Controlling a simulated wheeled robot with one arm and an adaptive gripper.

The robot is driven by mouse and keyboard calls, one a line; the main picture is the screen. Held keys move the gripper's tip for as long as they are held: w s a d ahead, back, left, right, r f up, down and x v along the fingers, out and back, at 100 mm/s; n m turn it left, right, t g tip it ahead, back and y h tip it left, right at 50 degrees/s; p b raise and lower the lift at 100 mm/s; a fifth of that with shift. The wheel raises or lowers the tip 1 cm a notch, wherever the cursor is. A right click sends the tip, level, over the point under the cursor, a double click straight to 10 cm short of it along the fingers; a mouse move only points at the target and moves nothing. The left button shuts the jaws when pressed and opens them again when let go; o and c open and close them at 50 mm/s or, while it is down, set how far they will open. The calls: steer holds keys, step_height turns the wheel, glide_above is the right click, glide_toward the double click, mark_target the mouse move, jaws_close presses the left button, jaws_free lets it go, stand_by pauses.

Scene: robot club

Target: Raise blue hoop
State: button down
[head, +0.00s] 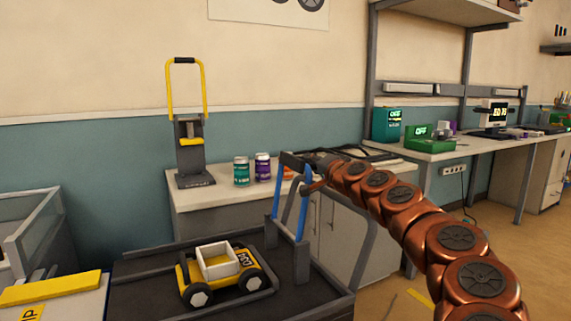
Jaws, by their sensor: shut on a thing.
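The blue hoop (302,218) stands upright at the right end of a dark tray-like platform (135,278). Its two blue legs rise from dark grey supports to a dark bar across the top. My gripper (307,174) is at the top of the hoop, reaching in from the right, and is shut on it. The fingertips are small in the head view and partly merge with the dark bar, so the exact contact is hard to make out.
A yellow and white toy cart (217,268) sits on the platform left of the hoop. A yellow hoop (168,95) on a dark stand and two cans (241,171) are on the cabinet behind. A workbench (440,150) is at the right.

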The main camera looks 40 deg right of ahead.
steer(key=shift+d+f, duration=0.1)
steer(key=shift+f, duration=0.45)
steer(key=c, duration=1.1)
jaws_free()
steer(key=shift+r, duration=0.1)
steer(key=shift+s+r, duration=0.15)
steer(key=shift+s, duration=0.3)
steer(key=v, duration=0.6)
steer(key=shift+s, duration=0.3)
